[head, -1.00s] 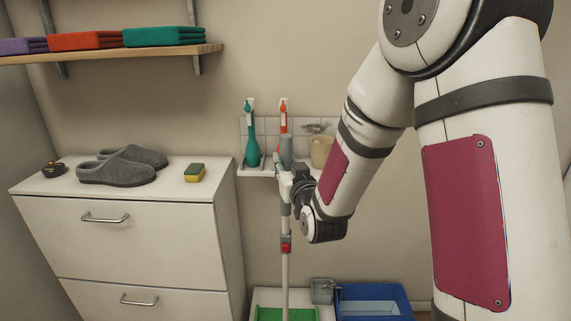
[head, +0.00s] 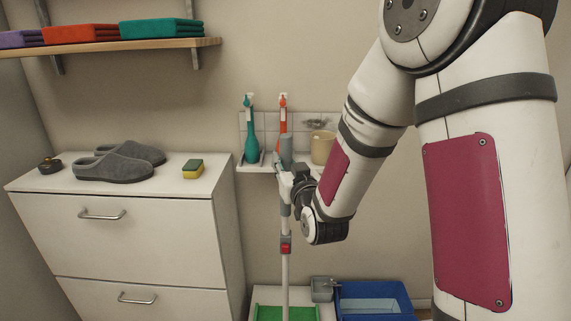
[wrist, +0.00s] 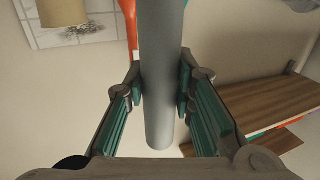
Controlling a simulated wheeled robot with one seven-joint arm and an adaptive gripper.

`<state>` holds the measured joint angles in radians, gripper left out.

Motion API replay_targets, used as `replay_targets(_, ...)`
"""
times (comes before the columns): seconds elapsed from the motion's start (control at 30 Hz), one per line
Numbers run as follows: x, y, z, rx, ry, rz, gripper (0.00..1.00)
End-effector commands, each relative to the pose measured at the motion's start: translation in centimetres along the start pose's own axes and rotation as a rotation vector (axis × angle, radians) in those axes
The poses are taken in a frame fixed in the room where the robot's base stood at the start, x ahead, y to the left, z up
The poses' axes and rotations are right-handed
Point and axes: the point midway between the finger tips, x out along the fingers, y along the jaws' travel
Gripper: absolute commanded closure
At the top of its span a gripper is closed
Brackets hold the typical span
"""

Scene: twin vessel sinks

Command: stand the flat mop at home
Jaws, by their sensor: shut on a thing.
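The flat mop has a pale upright pole (head: 285,272) with a red clip and a grey upper grip (head: 286,150). My gripper (head: 285,172) is shut around the pole near its top, just in front of the small wall shelf. In the wrist view the grey grip (wrist: 160,75) passes between the jaws (wrist: 162,88), with teal pads at both sides. A green rectangle (head: 285,313) with a pale border shows at the pole's foot. It is cut off by the picture edge, so I cannot tell whether the mop touches the floor.
A white cabinet (head: 120,235) with slippers (head: 118,163) and a sponge (head: 193,169) stands left. A wall shelf (head: 246,167) behind the mop holds a teal bottle (head: 251,135), an orange bottle (head: 283,120) and a beige cup (head: 323,147). A blue bin (head: 375,298) stands at lower right.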

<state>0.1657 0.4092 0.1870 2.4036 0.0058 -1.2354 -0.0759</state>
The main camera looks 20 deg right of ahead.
Motion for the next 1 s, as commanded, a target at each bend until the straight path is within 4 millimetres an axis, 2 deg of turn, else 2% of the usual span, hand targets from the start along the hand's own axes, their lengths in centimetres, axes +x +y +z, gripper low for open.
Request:
replay_targets(0.33,0.0,0.0,0.0,0.0,0.005,0.0,1.0)
replay_targets(0.37,0.0,0.0,0.0,0.0,0.005,0.0,0.75)
replay_targets(0.47,0.0,0.0,0.0,0.0,0.004,0.0,0.53)
replay_targets(0.8,0.0,0.0,0.1,0.0,-0.001,0.0,0.53)
replay_targets(1.0,0.0,0.0,-2.1,-0.001,0.005,0.0,0.53)
